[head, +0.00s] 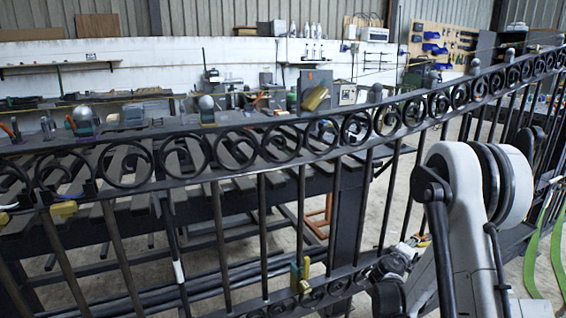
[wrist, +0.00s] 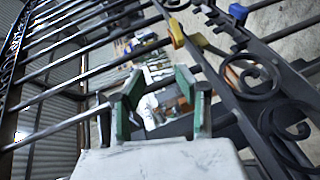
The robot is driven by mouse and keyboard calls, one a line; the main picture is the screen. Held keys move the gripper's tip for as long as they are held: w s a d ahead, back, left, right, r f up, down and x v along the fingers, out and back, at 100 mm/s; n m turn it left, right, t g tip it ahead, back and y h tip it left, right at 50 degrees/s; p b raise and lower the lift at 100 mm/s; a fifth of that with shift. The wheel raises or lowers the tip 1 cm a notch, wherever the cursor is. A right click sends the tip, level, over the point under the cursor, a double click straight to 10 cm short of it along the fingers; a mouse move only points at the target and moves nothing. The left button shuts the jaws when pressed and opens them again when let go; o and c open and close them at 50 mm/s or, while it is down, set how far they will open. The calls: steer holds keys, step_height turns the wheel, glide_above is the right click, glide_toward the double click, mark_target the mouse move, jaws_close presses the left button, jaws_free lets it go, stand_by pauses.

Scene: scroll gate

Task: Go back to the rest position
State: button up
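My gripper (wrist: 160,98) shows in the wrist view with its two green-padded fingers apart and nothing visible between them. In the head view my gripper (head: 397,262) is low at the right of centre, beside the gate's lower rail, partly hidden by my own arm. The black scroll gate (head: 220,148) runs across the whole head view, with rings along its top band and upright bars below. In the wrist view the gate (wrist: 225,92) appears tilted, with scrolls at the right. I cannot tell whether the gripper touches the gate.
A yellow and green clamp (head: 300,276) sits on the lower rail. Other yellow clamps are at the left (head: 63,211) and on the top (head: 316,98). A dark slatted table (head: 130,215) stands behind the gate. Green strips (head: 531,262) are at the far right.

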steer(key=s+a+r+m+g+y, duration=0.1)
steer(key=s+a+r+m+y, duration=0.1)
steer(key=s+a+r, duration=0.55)
steer(key=s+a+r+m+g+y, duration=0.15)
steer(key=s+a+r, duration=0.25)
steer(key=s+r, duration=0.5)
steer(key=s+a+m+y, duration=0.1)
steer(key=s+a+y, duration=0.1)
steer(key=s+a, duration=0.45)
steer(key=s+a+r+m+g+y, duration=0.1)
steer(key=s+a+y, duration=0.2)
steer(key=s, duration=0.6)
steer(key=s+a+m+y, duration=0.2)
steer(key=s+a, duration=0.2)
steer(key=s, duration=0.4)
step_height(320, 180, up, 18)
steer(key=p, duration=1.8)
steer(key=shift+s+a+r, duration=0.15)
steer(key=shift+a+r, duration=0.05)
steer(key=shift+a, duration=0.05)
